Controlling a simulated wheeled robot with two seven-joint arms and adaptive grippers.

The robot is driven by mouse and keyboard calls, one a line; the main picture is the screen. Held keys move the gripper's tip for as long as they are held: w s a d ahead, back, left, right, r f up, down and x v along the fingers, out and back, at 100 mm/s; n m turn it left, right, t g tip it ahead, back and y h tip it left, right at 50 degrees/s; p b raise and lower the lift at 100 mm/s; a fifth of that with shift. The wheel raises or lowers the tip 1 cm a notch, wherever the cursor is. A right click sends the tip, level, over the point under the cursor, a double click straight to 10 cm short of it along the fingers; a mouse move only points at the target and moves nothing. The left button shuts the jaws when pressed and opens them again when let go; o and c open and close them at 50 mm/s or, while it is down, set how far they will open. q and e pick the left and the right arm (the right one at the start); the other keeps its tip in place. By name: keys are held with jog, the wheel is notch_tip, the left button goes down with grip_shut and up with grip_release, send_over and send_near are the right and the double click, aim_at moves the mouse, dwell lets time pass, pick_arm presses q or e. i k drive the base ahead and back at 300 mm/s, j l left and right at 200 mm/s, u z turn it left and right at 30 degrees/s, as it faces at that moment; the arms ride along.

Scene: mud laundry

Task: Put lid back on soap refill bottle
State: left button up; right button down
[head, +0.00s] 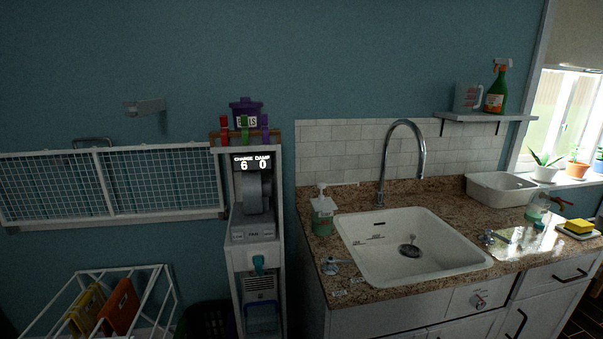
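A grey jug with red print (467,97) stands on the wall shelf right of the tap. A clear bottle with green liquid and a white pump top (323,220) stands upright on the counter left of the sink. A small clear bottle with pale green contents (537,209) stands at the right of the counter. I cannot tell which of these is the soap refill bottle. I cannot make out a loose lid. Neither of my grippers shows in the head view.
A white sink (375,260) with a tall tap (421,150) is set in the granite counter. A white basin (500,190), a green spray bottle (496,92) and a yellow sponge (579,226) are at the right. A drying rack (110,273) stands at lower left.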

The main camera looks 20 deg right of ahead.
aim_at(538, 205)
jog(key=z, duration=2.35)
